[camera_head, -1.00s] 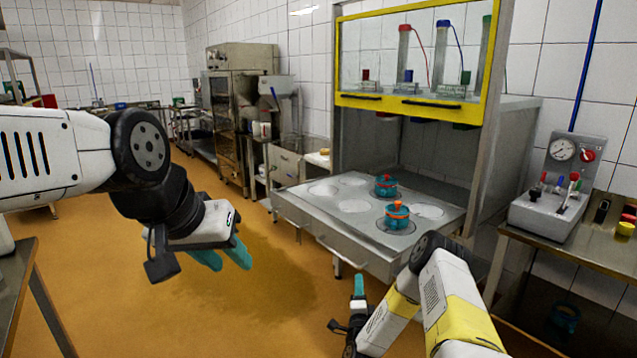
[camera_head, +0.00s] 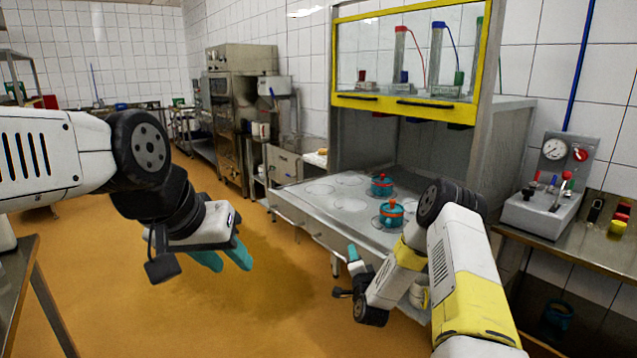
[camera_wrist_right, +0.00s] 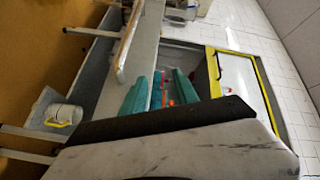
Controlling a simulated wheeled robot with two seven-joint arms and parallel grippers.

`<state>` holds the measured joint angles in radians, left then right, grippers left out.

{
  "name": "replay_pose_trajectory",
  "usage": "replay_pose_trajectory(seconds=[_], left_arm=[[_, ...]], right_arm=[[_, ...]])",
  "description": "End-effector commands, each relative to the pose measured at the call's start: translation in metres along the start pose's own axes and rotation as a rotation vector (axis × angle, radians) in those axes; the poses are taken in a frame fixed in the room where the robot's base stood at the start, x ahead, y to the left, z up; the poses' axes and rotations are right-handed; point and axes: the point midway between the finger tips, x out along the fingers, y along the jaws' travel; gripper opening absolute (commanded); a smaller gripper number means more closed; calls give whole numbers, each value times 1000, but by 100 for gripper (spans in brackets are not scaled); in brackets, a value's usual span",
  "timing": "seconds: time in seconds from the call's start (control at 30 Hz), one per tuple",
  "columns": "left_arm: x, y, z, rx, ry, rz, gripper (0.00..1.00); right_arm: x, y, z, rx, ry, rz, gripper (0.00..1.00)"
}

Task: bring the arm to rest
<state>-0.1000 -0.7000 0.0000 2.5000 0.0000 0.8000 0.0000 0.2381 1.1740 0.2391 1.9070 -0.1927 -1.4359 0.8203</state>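My right arm comes in from the lower right in the head view, with its elbow raised in front of the cabinet's worktop. Its gripper (camera_head: 352,255) is in front of the worktop's front edge, with only teal fingertip showing there. In the right wrist view the two teal fingers of the right gripper (camera_wrist_right: 160,92) stand apart. Nothing is held; small orange and blue spots show beyond the gap. My left gripper (camera_head: 224,260) hangs over the floor at left, its teal fingers apart and empty.
Two teal and orange pots (camera_head: 382,185) (camera_head: 391,214) stand on the grey worktop (camera_head: 316,210) under a yellow-framed hood (camera_head: 410,104). A gauge box (camera_head: 553,185) stands on a right-hand table. A white bucket (camera_wrist_right: 63,115) shows in the wrist view. Orange floor (camera_head: 270,290) is open at centre.

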Motion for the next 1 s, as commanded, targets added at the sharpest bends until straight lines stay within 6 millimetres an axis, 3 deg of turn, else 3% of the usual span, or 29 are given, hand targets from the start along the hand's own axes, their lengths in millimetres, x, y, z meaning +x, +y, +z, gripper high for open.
replay_pose_trajectory(seconds=[0.23, 0.47, 0.57, 0.77, 1.0], left_arm=[[0, 0, 0, 0, 0, 0, 36], [0, 0, 0, 0, 0, 0, 36], [0, 0, 0, 0, 0, 0, 36], [0, 0, 0, 0, 0, 0, 36], [0, 0, 0, 0, 0, 0, 36]], right_arm=[[8, -88, -29, -236, -153, 85, 36], [-28, -163, -58, -467, -298, 195, 36], [-55, -191, -71, -555, -357, 244, 36], [-130, -238, -94, -706, -475, 336, 36], [-246, -272, -112, -838, -634, 427, 36]])
